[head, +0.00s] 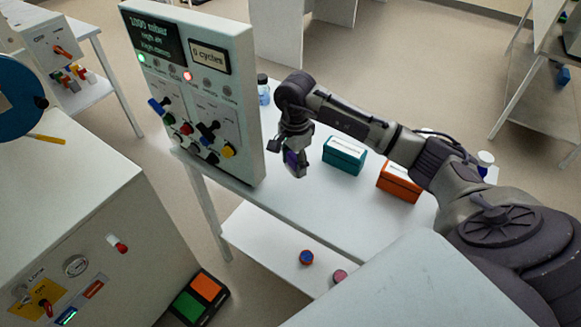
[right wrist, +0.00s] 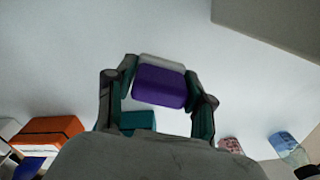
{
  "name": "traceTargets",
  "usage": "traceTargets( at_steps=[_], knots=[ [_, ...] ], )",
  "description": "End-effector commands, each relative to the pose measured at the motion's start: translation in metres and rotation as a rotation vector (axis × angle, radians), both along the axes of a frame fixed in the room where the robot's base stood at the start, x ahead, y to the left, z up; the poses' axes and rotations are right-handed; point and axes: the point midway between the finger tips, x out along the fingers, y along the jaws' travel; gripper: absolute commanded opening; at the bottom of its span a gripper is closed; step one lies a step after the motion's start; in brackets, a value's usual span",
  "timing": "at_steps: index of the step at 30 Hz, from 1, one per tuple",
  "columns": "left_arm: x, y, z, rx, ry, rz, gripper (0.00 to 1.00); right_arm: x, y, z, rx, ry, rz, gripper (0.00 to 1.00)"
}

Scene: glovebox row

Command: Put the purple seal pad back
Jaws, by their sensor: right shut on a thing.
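The purple seal pad (right wrist: 158,86) is a small purple block with a pale grey-white strip along one side. My right gripper (right wrist: 160,76) is shut on it, with one finger on each side. In the head view the right gripper (head: 294,160) points down over the white table (head: 280,195), just right of the tall control panel, and the pad (head: 291,157) shows as a small purple patch, partly hidden by the fingers. I cannot tell how high it is above the table. My left gripper is not in view.
A teal box (head: 344,156) and an orange box (head: 400,181) stand on the table, right of the gripper. The control panel (head: 225,95) stands close on the left. A blue bottle (head: 263,92) stands behind. Two small round items (head: 306,257) lie on the lower shelf.

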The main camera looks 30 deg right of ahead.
Motion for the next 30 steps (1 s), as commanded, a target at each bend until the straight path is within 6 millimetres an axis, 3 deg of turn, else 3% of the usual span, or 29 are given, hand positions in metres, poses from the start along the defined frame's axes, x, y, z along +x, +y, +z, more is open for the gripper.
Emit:
traceTargets(
  at_steps=[5, 16, 26, 27, 30],
  knots=[
    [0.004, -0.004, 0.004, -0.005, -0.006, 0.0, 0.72, 0.015, 0.001, -0.01, -0.001, 0.001, 0.001, 0.25],
    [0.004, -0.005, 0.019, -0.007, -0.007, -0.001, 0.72, 0.016, 0.001, -0.049, 0.0, 0.002, 0.002, 0.25],
    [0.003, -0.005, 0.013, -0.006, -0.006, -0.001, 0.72, 0.016, 0.0, -0.054, -0.002, -0.001, 0.003, 0.25],
    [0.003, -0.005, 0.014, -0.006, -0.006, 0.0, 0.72, 0.016, 0.001, -0.053, -0.001, -0.001, 0.003, 0.56],
    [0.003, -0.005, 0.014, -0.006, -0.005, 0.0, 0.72, 0.016, 0.001, -0.053, -0.001, -0.001, 0.002, 0.73]
  ],
)
